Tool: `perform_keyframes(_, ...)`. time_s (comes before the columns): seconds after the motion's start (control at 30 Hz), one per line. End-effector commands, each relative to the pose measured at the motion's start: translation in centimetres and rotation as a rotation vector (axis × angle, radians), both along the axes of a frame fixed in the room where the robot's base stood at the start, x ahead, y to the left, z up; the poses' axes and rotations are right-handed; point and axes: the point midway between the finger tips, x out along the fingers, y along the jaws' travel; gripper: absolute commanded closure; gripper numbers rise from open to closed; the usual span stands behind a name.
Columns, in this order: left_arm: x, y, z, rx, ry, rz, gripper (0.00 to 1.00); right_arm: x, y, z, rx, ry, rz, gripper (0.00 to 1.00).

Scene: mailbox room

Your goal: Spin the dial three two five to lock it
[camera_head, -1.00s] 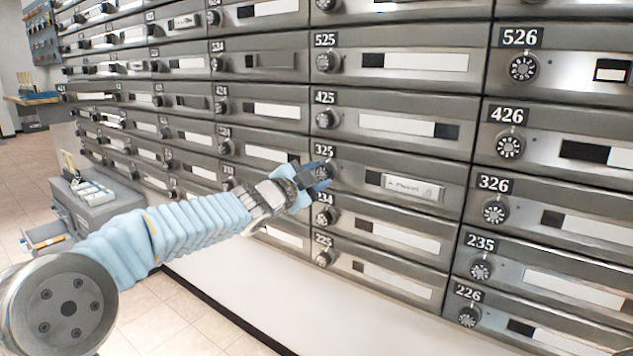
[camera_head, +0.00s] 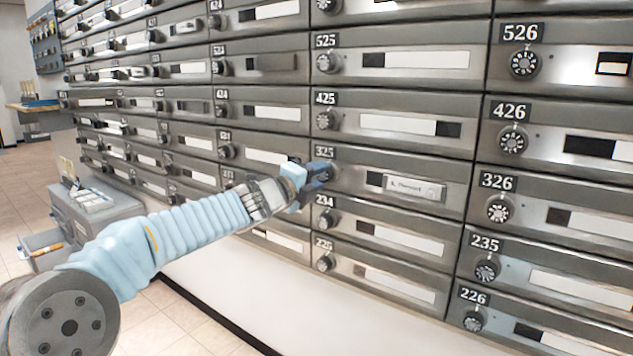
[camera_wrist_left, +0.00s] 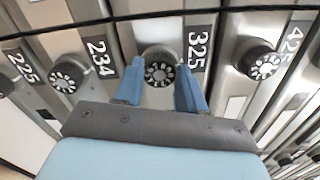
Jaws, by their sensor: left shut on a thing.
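The black dial (camera_head: 332,172) of mailbox 325 sits at the left end of its closed metal door (camera_head: 455,190), beside a nameplate (camera_head: 412,188). The number label 325 (camera_head: 322,151) is above the dial. My left gripper (camera_head: 324,173) is at this dial. In the left wrist view, the dial (camera_wrist_left: 160,71) with its white markings lies between the two blue fingers of my left gripper (camera_wrist_left: 160,85), which are shut on it. The fingers partly hide the dial in the head view. The dial's exact setting is too small to read. My right gripper is not in view.
Similar dials surround it: 425 (camera_head: 325,121) above, 234 (camera_head: 327,219) below and 326 (camera_head: 498,209) to the right. A grey cabinet (camera_head: 100,215) with an open drawer (camera_head: 42,250) stands at left. Tiled floor at lower left is clear.

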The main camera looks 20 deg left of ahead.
Motion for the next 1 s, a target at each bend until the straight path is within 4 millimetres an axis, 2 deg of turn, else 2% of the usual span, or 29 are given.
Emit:
perform_keyframes(0.5,0.0,-0.1,-0.1,0.361,-0.129,-0.002,0.91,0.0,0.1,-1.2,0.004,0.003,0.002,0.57)
perform_keyframes(1.0,0.0,-0.2,-0.1,0.454,-0.163,-0.002,0.91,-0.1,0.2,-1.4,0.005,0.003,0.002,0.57)
